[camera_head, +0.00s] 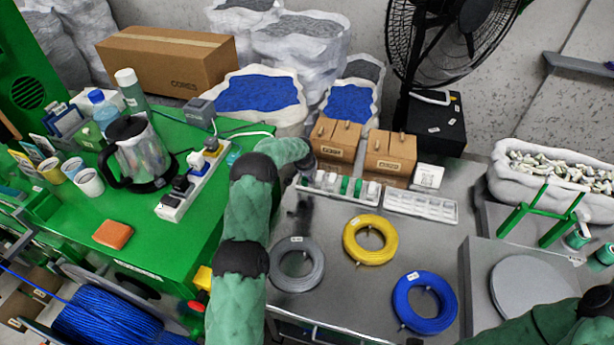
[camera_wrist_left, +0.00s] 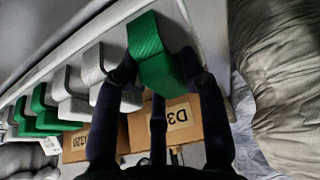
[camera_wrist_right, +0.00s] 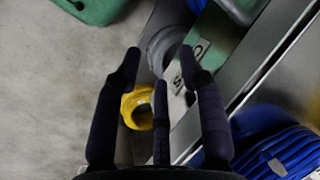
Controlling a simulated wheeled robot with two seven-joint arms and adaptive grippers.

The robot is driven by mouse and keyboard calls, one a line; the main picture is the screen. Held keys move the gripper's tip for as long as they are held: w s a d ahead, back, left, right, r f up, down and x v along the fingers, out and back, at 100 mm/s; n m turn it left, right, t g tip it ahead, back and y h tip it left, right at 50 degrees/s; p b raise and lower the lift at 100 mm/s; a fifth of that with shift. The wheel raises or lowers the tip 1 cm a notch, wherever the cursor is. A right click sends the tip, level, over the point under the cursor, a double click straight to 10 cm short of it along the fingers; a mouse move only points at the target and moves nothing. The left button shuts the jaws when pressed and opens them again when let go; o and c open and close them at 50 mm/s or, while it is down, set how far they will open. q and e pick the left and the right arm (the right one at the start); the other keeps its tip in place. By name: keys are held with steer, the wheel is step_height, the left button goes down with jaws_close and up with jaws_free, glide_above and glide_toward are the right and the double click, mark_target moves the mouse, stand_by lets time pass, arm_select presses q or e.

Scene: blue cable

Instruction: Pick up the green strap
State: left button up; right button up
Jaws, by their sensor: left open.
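In the left wrist view a green strap (camera_wrist_left: 150,35) lies folded at the near end of a row of grey and green straps in a light tray. My left gripper (camera_wrist_left: 160,62) is open, with its fingers apart on either side of this strap. In the head view the tray (camera_head: 372,200) stands on the metal table, and my left gripper (camera_head: 306,168) is over its left end, hiding that end. More green straps (camera_wrist_left: 40,97) sit farther along the row. My right gripper (camera_wrist_right: 160,60) is open and empty in the right wrist view.
Cardboard boxes (camera_head: 388,152) stand behind the tray, and an empty white tray (camera_head: 421,205) is to its right. Grey (camera_head: 297,283), yellow (camera_head: 388,238) and blue (camera_head: 447,307) cable coils lie in front. A green table (camera_head: 150,240) with a kettle (camera_head: 142,150) is at left.

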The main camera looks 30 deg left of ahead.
arm_select(q)
steer(key=c, duration=0.5)
steer(key=shift+r, duration=0.15)
